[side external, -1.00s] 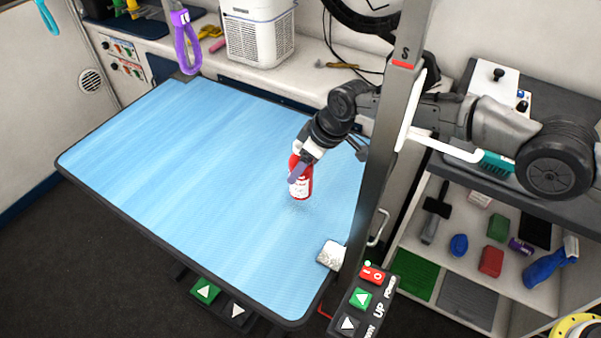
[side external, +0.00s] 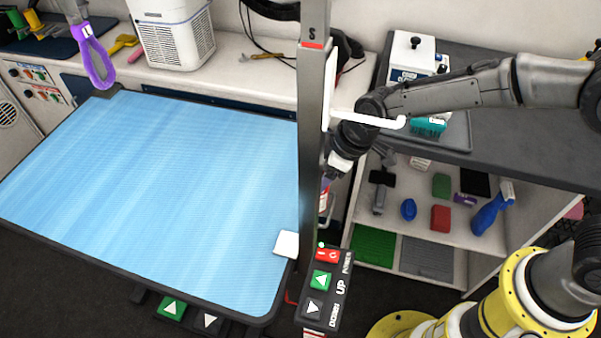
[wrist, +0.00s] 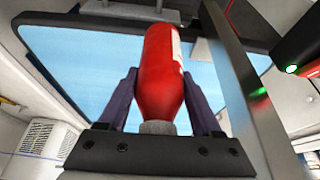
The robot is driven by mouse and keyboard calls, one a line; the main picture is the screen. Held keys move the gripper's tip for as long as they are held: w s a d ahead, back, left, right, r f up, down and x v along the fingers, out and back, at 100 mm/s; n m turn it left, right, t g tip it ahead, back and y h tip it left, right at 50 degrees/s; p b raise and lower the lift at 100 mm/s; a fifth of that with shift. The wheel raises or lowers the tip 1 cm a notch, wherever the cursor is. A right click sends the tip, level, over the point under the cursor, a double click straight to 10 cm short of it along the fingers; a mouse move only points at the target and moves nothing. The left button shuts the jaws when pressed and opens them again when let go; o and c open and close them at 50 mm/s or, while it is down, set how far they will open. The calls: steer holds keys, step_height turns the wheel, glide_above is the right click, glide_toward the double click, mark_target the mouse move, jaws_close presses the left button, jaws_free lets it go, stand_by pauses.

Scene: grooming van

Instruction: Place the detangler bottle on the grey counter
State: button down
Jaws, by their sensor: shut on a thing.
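The red bottle with a white label, which I take to be the detangler bottle (wrist: 162,75), fills the middle of the wrist view between my two fingers. My gripper (wrist: 160,88) is shut on it. In the side external view the bottle (side external: 324,196) hangs below my gripper (side external: 327,180), just right of the upright post, which partly hides both. It is off the blue table, in the gap before the shelf unit. The grey counter (side external: 520,155) is the dark top above the shelves at right, higher in the picture than the bottle.
On the counter's left part stand a white box with a black knob (side external: 412,58) and a grey tray (side external: 455,135) with a teal brush (side external: 428,125). The counter's right stretch is bare. The post (side external: 313,130) with its white arm and control box (side external: 325,285) is close to my gripper.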

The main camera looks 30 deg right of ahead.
steer(key=shift+s+d+r, duration=0.1)
steer(key=shift+s+d, duration=0.15)
steer(key=shift+d, duration=0.1)
steer(key=s+d+r+m+t+h, duration=0.1)
steer(key=s+d+r+m, duration=0.2)
steer(key=d, duration=0.5)
steer(key=s+d+r+m+h, duration=0.1)
steer(key=d+r+m, duration=0.25)
steer(key=d, duration=0.45)
steer(key=s+d+r+m+t+h, duration=0.1)
steer(key=s+d+r+m, duration=0.2)
steer(key=d, duration=0.5)
steer(key=s+d+r+m+g+h, duration=0.1)
steer(key=s+d+r+m+h, duration=0.1)
steer(key=s+d+r+m, duration=0.45)
steer(key=s+d+r+m+h, duration=0.1)
steer(key=s+d+r, duration=0.3)
steer(key=d, duration=0.6)
steer(key=shift+w+d+f, duration=1.45)
steer(key=shift+w+f, duration=0.4)
steer(key=shift+f, duration=0.35)
steer(key=shift+w+d+f, duration=1.5)
steer(key=shift+w+f, duration=0.3)
steer(key=shift+f, duration=0.45)
steer(key=shift+w+d+f, duration=1.45)
steer(key=shift+w+f, duration=0.4)
steer(key=shift+f, duration=0.35)
